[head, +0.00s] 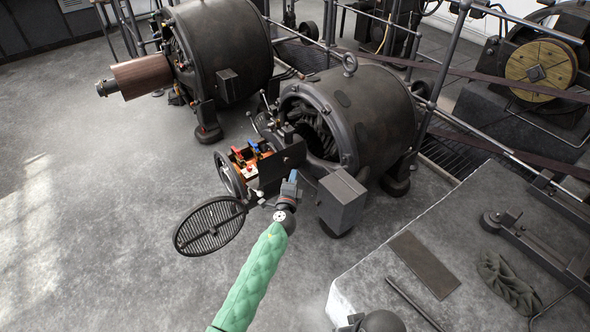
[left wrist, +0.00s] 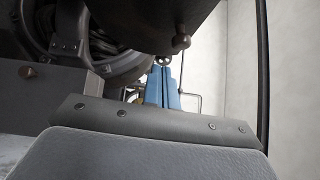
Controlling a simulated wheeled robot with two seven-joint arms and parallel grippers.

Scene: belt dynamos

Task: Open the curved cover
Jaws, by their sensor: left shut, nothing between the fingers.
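A dark plate (head: 281,167), which looks like the curved cover, stands at the front of the middle dynamo (head: 372,112), beside an exposed compartment with red and blue parts (head: 250,160). My left gripper (head: 293,175) is at the plate's lower right edge, its blue fingers shut and empty. In the left wrist view the blue fingers (left wrist: 166,72) point up just below a dark curved piece (left wrist: 140,22) with a small round knob (left wrist: 181,41). I cannot tell whether the fingers touch it. My right gripper is not in view.
A round mesh grille (head: 210,226) stands out to the left of my left arm. A grey box (head: 342,201) is close on the right. A second dynamo (head: 222,48) is behind left. A concrete plinth (head: 375,280) lies front right. The floor at left is clear.

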